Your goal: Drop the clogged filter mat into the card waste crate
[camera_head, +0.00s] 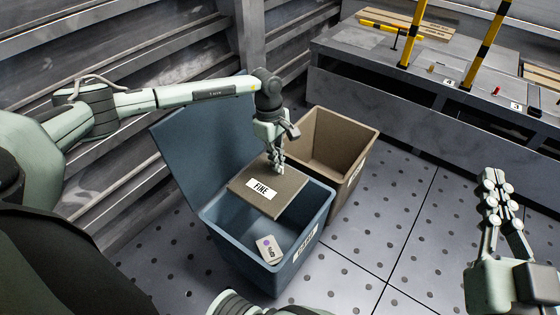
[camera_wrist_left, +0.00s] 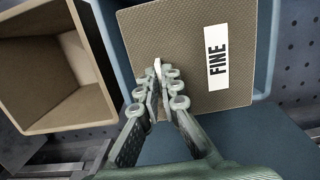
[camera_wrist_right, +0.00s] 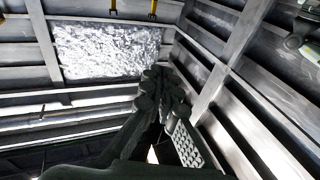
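The filter mat (camera_head: 285,193) is a flat brown square with a white label reading FINE. It hangs over the open top of a blue crate (camera_head: 225,240), whose front label (camera_head: 306,243) is too small to read surely. My left gripper (camera_head: 277,166) is shut on a small pale tab at the mat, as the left wrist view (camera_wrist_left: 159,82) shows; the mat (camera_wrist_left: 215,75) fills the background there. My right gripper (camera_head: 496,185) is shut and empty, out over the floor at the right.
The blue crate's lid (camera_head: 185,140) stands open at its left. A small labelled grey box (camera_head: 269,250) is inside the crate. A brown empty crate (camera_head: 345,125) stands behind it at the right. A grey bench (camera_head: 400,75) with yellow-black posts is at the back right. Floor is clear in front.

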